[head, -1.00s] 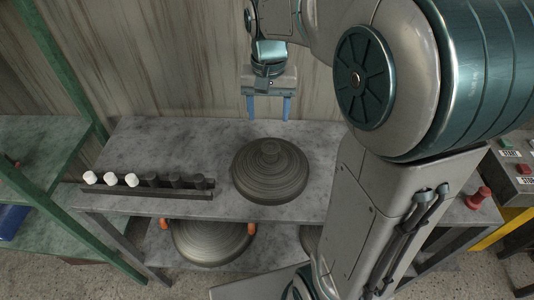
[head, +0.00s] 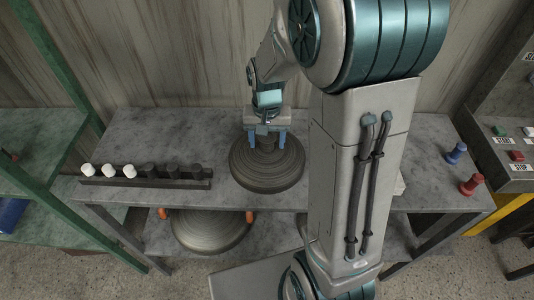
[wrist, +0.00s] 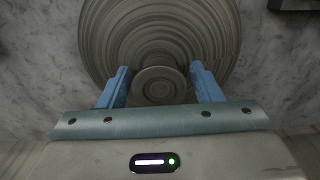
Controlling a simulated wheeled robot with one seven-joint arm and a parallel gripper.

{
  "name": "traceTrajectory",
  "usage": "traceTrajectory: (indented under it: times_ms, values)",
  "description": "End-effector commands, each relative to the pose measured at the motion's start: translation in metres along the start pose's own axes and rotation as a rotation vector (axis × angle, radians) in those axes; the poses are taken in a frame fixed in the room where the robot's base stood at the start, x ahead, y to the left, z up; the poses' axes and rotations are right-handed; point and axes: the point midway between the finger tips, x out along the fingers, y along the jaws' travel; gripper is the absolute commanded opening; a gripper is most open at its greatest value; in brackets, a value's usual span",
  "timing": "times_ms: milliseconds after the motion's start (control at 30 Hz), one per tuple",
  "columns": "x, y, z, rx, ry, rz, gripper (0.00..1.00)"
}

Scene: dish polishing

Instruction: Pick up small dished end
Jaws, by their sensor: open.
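The small dished end (head: 267,172) is a dark grey, ringed metal dome with a round knob on top. It sits on the upper surface of the grey table (head: 130,140). My gripper (head: 267,140) is at the knob, pointing down, with its blue fingers open. In the wrist view the fingers of my gripper (wrist: 160,86) stand on either side of the knob (wrist: 157,86), with a small gap at each side. The dome (wrist: 157,30) fills the upper middle of that view.
A black rack (head: 145,182) with white and black cylinders stands to the left. A larger ringed dome (head: 210,232) with orange supports rests on the shelf below. Blue (head: 456,153) and red (head: 472,184) knobbed pieces stand at the right. A green frame (head: 60,75) borders the left.

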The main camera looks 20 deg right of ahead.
Motion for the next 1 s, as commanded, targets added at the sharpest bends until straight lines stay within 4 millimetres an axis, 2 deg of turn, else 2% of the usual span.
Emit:
traceTrajectory:
  times_ms: [200,267,400,433,800,1000]
  values:
    - [0.001,0.0,0.0,0.0,0.001,0.0,0.59]
    - [0.001,0.0,0.0,0.0,0.001,0.0,0.45]
    - [0.001,0.0,0.0,0.0,0.001,0.0,0.06]
    - [0.001,0.0,0.0,0.0,0.001,0.0,0.0]
    - [-0.002,0.0,-0.001,0.0,0.004,-0.001,0.0]
    - [-0.011,-0.001,-0.001,-0.001,0.006,-0.002,0.0]
